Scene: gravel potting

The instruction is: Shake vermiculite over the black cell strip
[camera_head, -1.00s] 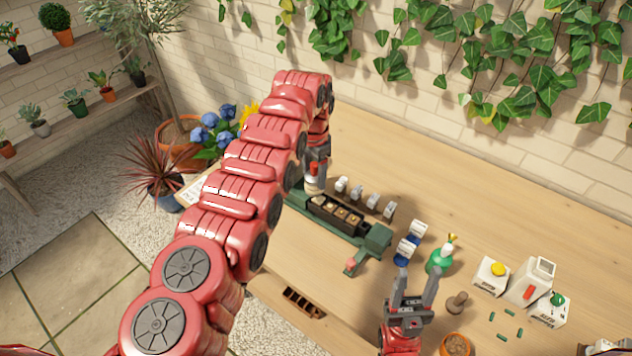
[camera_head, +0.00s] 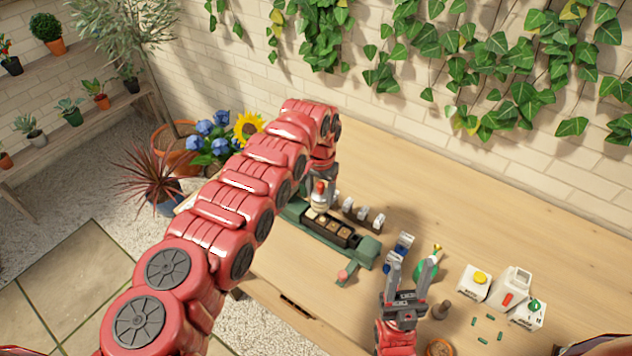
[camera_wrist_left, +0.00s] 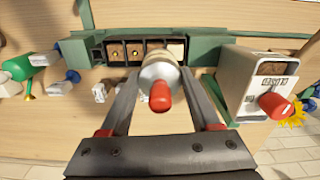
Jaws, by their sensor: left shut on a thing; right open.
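My left gripper (camera_head: 321,190) is shut on a pale shaker with a red end (camera_head: 319,201), held above the left part of the black cell strip (camera_head: 352,243). In the left wrist view the shaker (camera_wrist_left: 158,72) sits between the fingers, red end toward the camera, and hides part of the strip (camera_wrist_left: 107,58) behind it. The strip lies in a green holder (camera_head: 322,240). Several cells show brown fill; the cell at the right in the wrist view (camera_wrist_left: 176,51) looks paler. My right gripper (camera_head: 413,277) is open and empty above the table's front part.
Several small white labels (camera_head: 362,214) stand behind the strip. A green bottle (camera_head: 427,268) is beyond my right gripper, with white containers (camera_head: 510,288) to the right. A white box with a red knob (camera_wrist_left: 250,85) stands beside the holder in the wrist view. The back of the table is clear.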

